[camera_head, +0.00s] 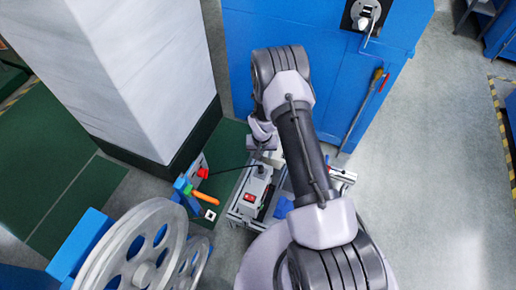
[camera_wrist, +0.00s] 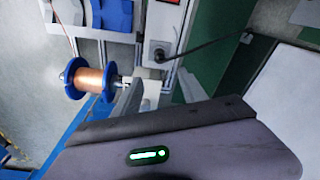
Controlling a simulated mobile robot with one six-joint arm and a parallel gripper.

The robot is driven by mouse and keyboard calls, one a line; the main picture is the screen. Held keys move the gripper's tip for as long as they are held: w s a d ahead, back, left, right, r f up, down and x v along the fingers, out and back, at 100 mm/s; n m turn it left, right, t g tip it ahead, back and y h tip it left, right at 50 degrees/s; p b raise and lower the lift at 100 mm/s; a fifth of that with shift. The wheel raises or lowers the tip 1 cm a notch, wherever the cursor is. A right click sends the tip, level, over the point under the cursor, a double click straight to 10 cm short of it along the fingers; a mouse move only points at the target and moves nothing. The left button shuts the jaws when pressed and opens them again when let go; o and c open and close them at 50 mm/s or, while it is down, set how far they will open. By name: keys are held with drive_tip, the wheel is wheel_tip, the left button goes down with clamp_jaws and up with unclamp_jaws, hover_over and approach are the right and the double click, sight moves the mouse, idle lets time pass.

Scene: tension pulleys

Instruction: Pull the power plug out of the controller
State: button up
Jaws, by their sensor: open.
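The controller (camera_head: 254,190) is a light grey box with a red switch, low in front of me beside the column. Its black power plug (camera_head: 261,170) sits at the box's far end, with a dark cable running left. In the wrist view the plug (camera_wrist: 158,55) is a dark round piece on the pale controller panel (camera_wrist: 163,22), its cable leading right. My gripper (camera_head: 268,157) is just beyond the plug. In the wrist view its pale fingers (camera_wrist: 142,98) show below the plug, apart from it and open. The forearm hides part of the bench.
A copper wire spool (camera_wrist: 88,82) with blue flanges stands left of the fingers. A red socket piece (camera_head: 202,173) and an orange-handled tool (camera_head: 206,197) lie left of the controller. A white column (camera_head: 130,70), a blue cabinet (camera_head: 310,60) and large pulleys (camera_head: 145,255) surround the bench.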

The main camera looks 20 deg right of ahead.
sight(261, 167)
drive_tip(key=f+b, duration=0.2)
drive_tip(key=f, duration=0.3)
drive_tip(key=w+f+b, duration=0.1)
drive_tip(key=f+b, duration=0.1)
drive_tip(key=f, duration=0.2)
drive_tip(key=f+b, duration=0.2)
drive_tip(key=f, duration=0.3)
drive_tip(key=shift+w+d+f, duration=0.3)
drive_tip(key=shift+d+f, duration=0.05)
clamp_jaws()
